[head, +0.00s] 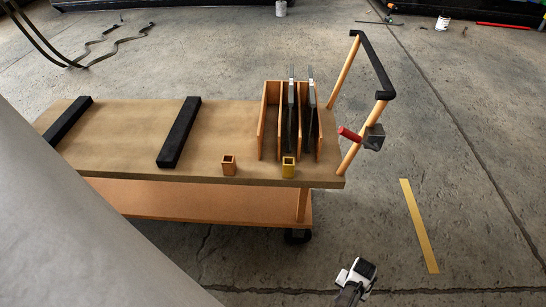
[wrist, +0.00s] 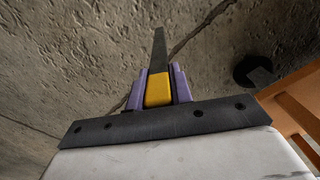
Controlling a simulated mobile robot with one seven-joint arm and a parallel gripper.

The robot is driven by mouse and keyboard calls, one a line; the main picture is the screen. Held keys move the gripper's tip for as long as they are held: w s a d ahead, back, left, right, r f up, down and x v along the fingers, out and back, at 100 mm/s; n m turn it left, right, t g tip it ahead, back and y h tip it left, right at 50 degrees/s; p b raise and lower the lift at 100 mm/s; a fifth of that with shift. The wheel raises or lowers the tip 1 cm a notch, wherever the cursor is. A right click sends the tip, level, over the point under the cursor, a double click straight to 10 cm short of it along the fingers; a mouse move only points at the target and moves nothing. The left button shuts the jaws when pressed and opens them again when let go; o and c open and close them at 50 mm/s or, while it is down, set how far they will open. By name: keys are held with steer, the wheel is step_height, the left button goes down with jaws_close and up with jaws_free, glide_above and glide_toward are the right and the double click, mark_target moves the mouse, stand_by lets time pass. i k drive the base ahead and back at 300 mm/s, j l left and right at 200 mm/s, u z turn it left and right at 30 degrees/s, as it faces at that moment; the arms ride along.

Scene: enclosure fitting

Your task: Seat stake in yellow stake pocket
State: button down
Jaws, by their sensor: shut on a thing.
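The yellow stake pocket (head: 289,168) is a small open-topped square socket at the near edge of the cart deck, in front of the upright rack. My gripper (wrist: 160,82) has purple fingers closed on the stake (wrist: 159,52), which has a yellow block between the fingers and a dark grey bar reaching away from them. In the head view my arm's white and black end (head: 355,275) is over the floor at the bottom, in front of and right of the pocket and apart from it. The stake cannot be made out clearly there.
An orange-brown pocket (head: 229,166) stands left of the yellow one. The wooden rack (head: 263,120) holds dark panels behind it. The cart's handle (head: 372,65) rises at the right, with a red grip (head: 349,134) low on it. Floor right of the cart is mostly clear.

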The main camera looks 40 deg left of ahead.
mark_target(288, 173)
steer(key=k+u, duration=0.2)
steer(key=u, duration=0.15)
steer(key=k+j+u, duration=0.1)
steer(key=u, duration=0.3)
steer(key=k, duration=0.05)
